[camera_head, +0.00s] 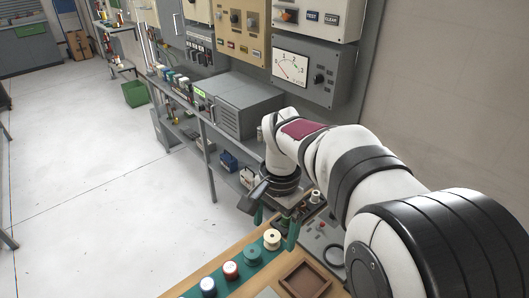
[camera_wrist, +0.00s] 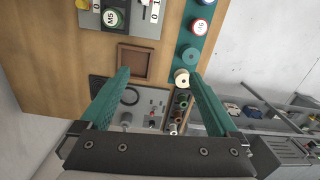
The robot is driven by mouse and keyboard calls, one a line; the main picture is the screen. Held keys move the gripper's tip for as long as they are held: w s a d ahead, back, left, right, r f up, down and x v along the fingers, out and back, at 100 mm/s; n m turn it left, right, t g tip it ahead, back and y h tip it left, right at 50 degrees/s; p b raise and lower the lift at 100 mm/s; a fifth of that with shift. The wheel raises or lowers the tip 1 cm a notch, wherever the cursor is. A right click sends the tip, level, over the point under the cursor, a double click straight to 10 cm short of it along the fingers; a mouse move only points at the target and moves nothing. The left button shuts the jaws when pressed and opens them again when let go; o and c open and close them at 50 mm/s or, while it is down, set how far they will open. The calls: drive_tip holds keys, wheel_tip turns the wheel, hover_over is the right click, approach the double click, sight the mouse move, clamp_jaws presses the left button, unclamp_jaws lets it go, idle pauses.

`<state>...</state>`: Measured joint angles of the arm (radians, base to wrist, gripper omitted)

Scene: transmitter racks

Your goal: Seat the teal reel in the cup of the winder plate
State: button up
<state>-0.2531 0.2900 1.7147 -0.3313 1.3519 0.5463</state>
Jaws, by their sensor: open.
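A grey plate (camera_wrist: 138,28) with counter digits and a round green piece lies at the top of the wrist view. Only a grey corner (camera_head: 268,293) shows in the head view.
A brown tray (camera_head: 308,281) lies beside the row. A grey panel (camera_wrist: 152,97) carries small parts and a black ring. Racks line the wall.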

drive_tip(key=m, duration=0.1)
hover_over(252, 250)
wheel_tip(252, 250, down, 6)
drive_tip(key=shift+h, duration=0.3)
wheel_tip(252, 250, down, 16)
drive_tip(key=shift+s+r, duration=0.1)
drive_tip(key=shift+r, duration=0.15)
drive_tip(key=c, duration=1.4)
